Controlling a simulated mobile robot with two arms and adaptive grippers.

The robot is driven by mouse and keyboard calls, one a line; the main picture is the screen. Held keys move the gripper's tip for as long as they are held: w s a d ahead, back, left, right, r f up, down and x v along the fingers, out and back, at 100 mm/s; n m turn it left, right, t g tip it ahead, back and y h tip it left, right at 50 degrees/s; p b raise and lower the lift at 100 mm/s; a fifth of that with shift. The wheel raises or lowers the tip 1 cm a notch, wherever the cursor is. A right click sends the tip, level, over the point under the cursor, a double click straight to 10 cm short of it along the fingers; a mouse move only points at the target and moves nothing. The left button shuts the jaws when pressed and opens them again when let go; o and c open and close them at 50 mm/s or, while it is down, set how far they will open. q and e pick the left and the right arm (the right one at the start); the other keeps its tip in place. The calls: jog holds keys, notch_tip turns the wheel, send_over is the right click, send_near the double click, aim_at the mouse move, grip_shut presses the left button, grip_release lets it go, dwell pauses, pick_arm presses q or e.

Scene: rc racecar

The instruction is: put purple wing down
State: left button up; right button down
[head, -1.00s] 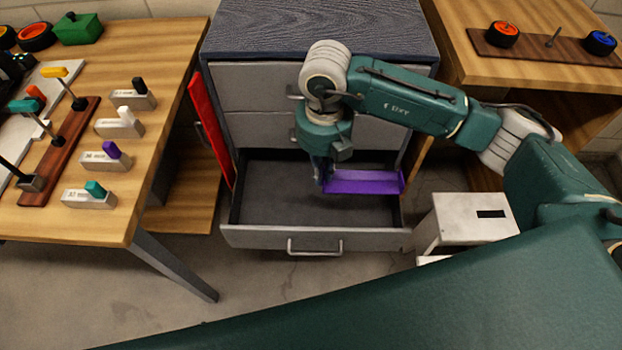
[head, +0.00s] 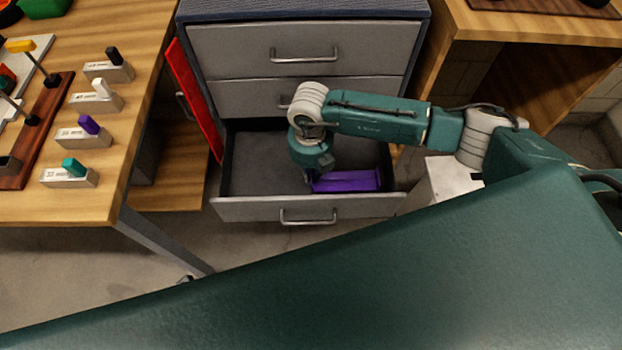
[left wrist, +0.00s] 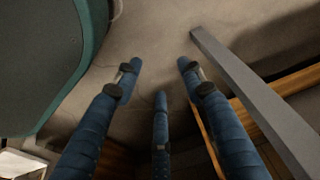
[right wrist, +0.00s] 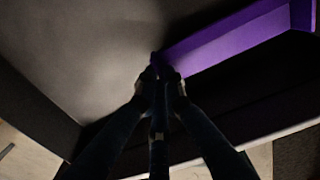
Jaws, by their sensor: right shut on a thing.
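The purple wing (head: 347,181) is a long piece with raised end plates, inside the open bottom drawer (head: 262,208) of the grey cabinet. My right gripper (head: 312,182) reaches down into the drawer and is shut on the wing's left end. In the right wrist view the fingers (right wrist: 158,75) close on the near end of the wing (right wrist: 230,42), which extends to the upper right. Whether the wing touches the drawer floor cannot be told. My left gripper (left wrist: 160,80) shows only in the left wrist view, with its fingers spread and empty above the floor.
A red panel (head: 196,100) stands along the cabinet's left side. A wooden table (head: 110,190) with several labelled holders is at left. A white box (head: 440,180) stands right of the drawer. The drawer's left part is empty.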

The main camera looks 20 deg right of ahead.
pick_arm(q)
jog(key=shift+w+r, duration=0.3)
jog(key=shift+r, duration=0.4)
pick_arm(e)
jog(key=shift+f, duration=1.25)
pick_arm(q)
jog(key=shift+r, duration=0.15)
pick_arm(e)
jog(key=shift+f, duration=0.1)
jog(key=c, duration=1.9)
grip_release()
pick_arm(q)
jog(key=shift+w+r, duration=0.1)
jog(key=shift+r, duration=0.1)
pick_arm(e)
jog(key=shift+o, duration=0.2)
pick_arm(q)
jog(key=s+f+p, duration=0.1)
jog(key=s+f, duration=0.2)
jog(key=f, duration=0.3)
jog(key=shift+a+p, duration=0.15)
jog(key=shift+p, duration=0.15)
pick_arm(e)
notch_tip(320, 180, up, 12)
pick_arm(q)
jog(key=shift+f, duration=0.1)
jog(key=shift+s, duration=0.15)
